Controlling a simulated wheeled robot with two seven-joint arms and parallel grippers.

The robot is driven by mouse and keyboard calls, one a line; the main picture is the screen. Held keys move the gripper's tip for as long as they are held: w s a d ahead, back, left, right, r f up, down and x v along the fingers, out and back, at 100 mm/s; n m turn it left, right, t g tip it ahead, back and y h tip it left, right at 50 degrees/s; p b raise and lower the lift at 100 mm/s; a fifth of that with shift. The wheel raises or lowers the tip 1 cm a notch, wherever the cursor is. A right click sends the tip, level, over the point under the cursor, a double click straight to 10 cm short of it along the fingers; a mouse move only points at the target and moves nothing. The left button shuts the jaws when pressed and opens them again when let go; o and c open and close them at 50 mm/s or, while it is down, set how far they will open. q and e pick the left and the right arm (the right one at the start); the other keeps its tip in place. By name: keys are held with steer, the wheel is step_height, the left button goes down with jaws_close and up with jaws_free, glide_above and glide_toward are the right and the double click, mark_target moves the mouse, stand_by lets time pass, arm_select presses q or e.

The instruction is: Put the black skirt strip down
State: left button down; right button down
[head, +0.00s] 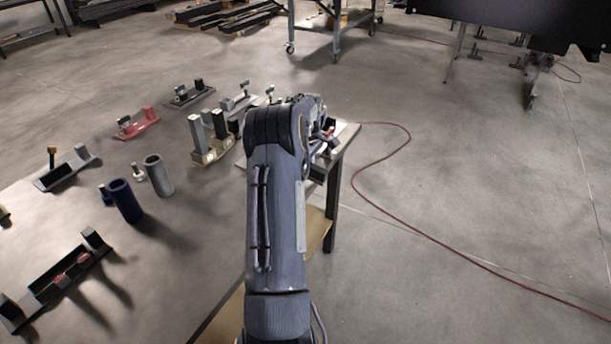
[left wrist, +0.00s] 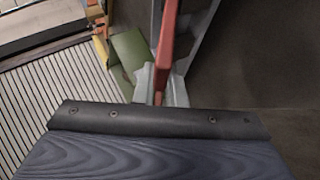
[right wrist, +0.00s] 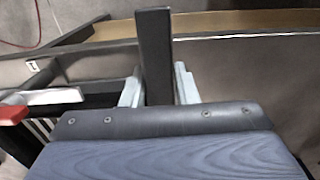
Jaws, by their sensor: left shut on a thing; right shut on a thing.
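The black skirt strip (right wrist: 154,55) stands upright in the right wrist view. It is between the pale fingers of my right gripper (right wrist: 157,92), which is shut on it. In the head view my right arm reaches over the table's right end, and its fingers and the strip are mostly hidden behind it. My left gripper (left wrist: 162,88) is shut on a narrow red strip (left wrist: 168,38) in the left wrist view. My left gripper does not show in the head view.
The table (head: 160,232) carries several fixtures, a dark blue cup (head: 126,201), a grey cup (head: 158,175) and a red part (head: 137,123). A green piece (left wrist: 130,52) is near my left fingers. A red-ended part (right wrist: 12,115) lies left of my right gripper. A red cable (head: 400,228) crosses the floor.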

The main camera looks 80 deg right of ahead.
steer(key=shift+f, duration=1.55)
steer(key=shift+f, duration=0.15)
steer(key=c, duration=1.1)
jaws_free()
steer(key=shift+f, duration=0.1)
